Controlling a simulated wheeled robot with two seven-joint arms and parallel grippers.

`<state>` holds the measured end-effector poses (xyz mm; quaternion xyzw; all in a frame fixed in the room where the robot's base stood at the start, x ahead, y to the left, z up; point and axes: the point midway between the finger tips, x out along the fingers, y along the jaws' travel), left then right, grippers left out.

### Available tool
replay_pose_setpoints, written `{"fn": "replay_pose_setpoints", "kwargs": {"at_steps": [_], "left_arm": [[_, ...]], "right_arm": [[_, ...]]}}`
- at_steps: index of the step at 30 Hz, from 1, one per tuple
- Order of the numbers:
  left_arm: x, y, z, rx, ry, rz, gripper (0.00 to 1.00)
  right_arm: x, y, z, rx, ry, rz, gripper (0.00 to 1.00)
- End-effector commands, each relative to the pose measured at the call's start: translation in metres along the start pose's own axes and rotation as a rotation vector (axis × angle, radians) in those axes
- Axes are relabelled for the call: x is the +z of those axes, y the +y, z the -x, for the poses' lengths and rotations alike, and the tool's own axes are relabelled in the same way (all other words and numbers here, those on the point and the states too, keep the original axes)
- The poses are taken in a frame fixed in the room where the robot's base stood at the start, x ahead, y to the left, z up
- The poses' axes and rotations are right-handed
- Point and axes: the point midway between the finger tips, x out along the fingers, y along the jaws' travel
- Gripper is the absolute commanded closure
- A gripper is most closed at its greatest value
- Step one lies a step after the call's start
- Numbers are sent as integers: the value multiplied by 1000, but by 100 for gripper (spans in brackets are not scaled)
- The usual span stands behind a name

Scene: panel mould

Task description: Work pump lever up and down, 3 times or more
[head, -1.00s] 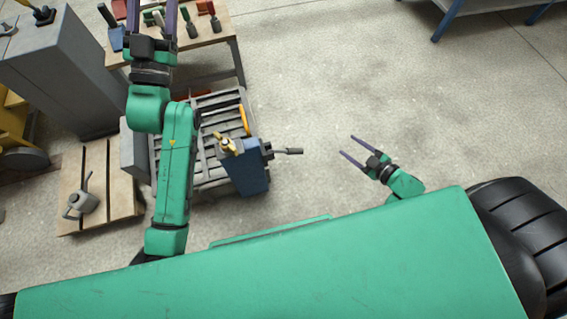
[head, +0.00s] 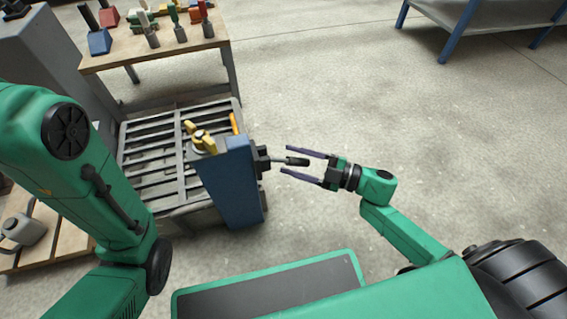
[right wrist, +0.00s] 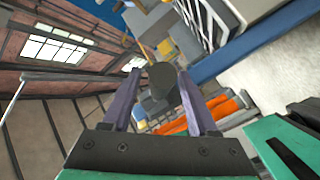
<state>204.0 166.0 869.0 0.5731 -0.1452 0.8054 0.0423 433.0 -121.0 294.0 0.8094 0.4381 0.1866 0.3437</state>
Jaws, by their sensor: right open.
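The pump lever (head: 290,161) is a short dark handle sticking out to the right from the blue pump body (head: 232,187). My right gripper (head: 285,159) is open, and its two purple fingers lie on either side of the lever's end in the head view. In the right wrist view the round dark end of the lever (right wrist: 162,76) shows between the fingers of the right gripper (right wrist: 158,80). Whether a finger touches it I cannot tell. My left arm stands at the left of the head view, and its gripper is out of frame.
A slatted grey grate (head: 150,150) lies left of the pump. A yellow valve-like part (head: 201,138) sits on the pump top. A wooden table (head: 150,48) with tools stands behind. A watering can (head: 22,229) is at lower left. The floor to the right is open.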

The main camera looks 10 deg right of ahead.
Motion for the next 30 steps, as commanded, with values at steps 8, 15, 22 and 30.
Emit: {"fn": "replay_pose_setpoints", "kwargs": {"at_steps": [8, 15, 22, 30], "left_arm": [[-7, 1, 4, 3, 11, -5, 35], [-7, 1, 3, 4, 11, -5, 35], [-7, 1, 3, 4, 10, -5, 35], [-7, 1, 4, 4, 10, -4, 35]], "right_arm": [[0, 0, -29, 0, 0, -1, 40], [0, 0, -29, -1, -1, -1, 63], [0, 0, -28, -1, -1, -1, 100], [1, 0, -28, -1, -2, -1, 100]]}}
